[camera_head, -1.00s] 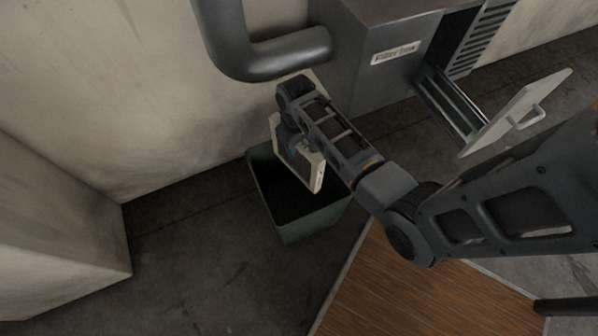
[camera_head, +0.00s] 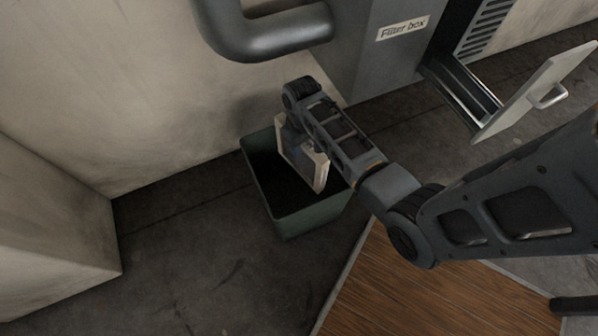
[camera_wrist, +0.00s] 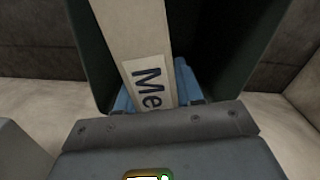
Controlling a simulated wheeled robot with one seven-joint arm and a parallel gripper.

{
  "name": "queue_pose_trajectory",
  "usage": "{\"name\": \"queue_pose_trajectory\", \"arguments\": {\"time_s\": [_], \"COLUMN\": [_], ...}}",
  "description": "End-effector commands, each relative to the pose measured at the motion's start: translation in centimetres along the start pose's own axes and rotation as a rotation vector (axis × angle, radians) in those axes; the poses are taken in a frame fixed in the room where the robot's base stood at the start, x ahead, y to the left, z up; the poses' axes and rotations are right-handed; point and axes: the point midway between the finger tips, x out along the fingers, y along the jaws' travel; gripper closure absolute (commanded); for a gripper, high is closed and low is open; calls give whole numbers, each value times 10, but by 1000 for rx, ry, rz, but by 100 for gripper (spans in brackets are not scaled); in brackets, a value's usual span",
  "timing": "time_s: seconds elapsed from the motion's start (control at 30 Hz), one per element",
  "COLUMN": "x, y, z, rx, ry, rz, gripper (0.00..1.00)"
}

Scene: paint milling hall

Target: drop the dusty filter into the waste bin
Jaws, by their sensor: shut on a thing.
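The filter (camera_head: 316,172) is a flat panel with a cream frame. My gripper (camera_head: 294,138) is shut on it and holds it tilted over the opening of the waste bin (camera_head: 292,218), a dark green open-topped box on the floor. In the wrist view the filter's edge (camera_wrist: 127,35) has a white label reading "Me", the rest hidden. The blue fingers of my gripper (camera_wrist: 155,90) sit on both sides of that edge. Dark bin walls (camera_wrist: 262,35) flank the filter. I cannot tell how far it reaches below the rim.
The grey filter box (camera_head: 385,65) stands behind on the right, with its pale door (camera_head: 525,100) open. A thick grey pipe (camera_head: 255,38) bends above the bin. A pale wall is behind, and a pale block (camera_head: 50,220) stands at left. Dark floor between is clear.

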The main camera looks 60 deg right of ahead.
Motion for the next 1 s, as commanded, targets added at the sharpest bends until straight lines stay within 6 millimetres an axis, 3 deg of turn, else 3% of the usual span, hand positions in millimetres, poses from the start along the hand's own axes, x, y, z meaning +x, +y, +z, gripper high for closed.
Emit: {"name": "queue_pose_trajectory", "arguments": {"time_s": [0.2,0.23,0.53,0.8,1.0], "x": [-1,-1,0,-2,-27], "y": [0,0,0,0,0], "z": [0,0,0,0,0], "rx": [0,0,0,0,0], "ry": [1,1,0,0,2], "rz": [0,0,0,0,0], "gripper": [100,63,34,34,34]}}
